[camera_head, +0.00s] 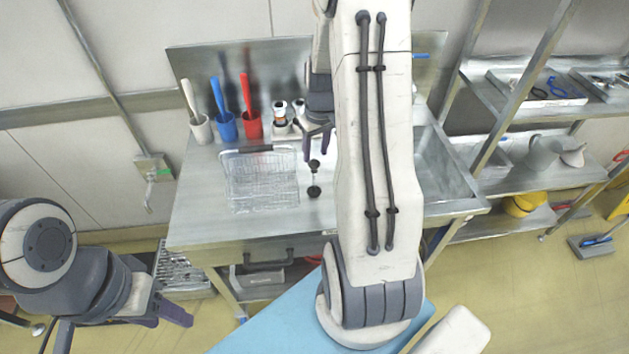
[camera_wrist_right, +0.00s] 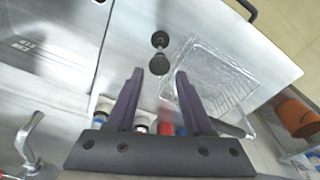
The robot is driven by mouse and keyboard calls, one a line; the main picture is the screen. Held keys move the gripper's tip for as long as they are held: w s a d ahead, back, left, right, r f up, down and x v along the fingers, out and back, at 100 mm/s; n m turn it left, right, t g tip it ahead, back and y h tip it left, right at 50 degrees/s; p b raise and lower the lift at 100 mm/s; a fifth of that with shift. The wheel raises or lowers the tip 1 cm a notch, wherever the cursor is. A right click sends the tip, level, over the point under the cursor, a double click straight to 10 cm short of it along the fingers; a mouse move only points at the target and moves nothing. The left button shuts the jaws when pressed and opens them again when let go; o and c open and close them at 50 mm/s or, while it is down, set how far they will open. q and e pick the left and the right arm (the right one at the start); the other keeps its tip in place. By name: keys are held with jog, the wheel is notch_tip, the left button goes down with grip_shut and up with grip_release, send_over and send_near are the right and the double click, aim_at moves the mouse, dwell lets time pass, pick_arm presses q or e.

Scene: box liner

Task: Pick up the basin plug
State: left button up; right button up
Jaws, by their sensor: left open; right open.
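The basin plug (camera_head: 314,191) is a small dark piece with two round parts joined by a thin link. It lies on the steel counter between the wire basket and my right arm; it also shows in the right wrist view (camera_wrist_right: 159,62). My right gripper (camera_head: 317,153) is open and empty above the counter, close to the plug's far end. In the right wrist view the plug appears just beyond and between the two fingertips (camera_wrist_right: 159,74), with no visible contact. My left gripper (camera_head: 170,317) is open and empty at the lower left, away from the counter.
A wire basket (camera_head: 260,179) stands left of the plug. White, blue (camera_head: 226,126) and red (camera_head: 251,124) cups with brushes and small bottles line the back. A sink basin (camera_head: 440,165) is at right, partly hidden by my right arm. Shelves (camera_head: 530,182) stand further right.

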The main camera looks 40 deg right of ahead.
jog(key=p, duration=0.2)
send_over(314, 190)
jog(key=f, duration=1)
jog(key=shift+w+d, duration=0.2)
jog(key=shift+w, duration=0.1)
grip_shut()
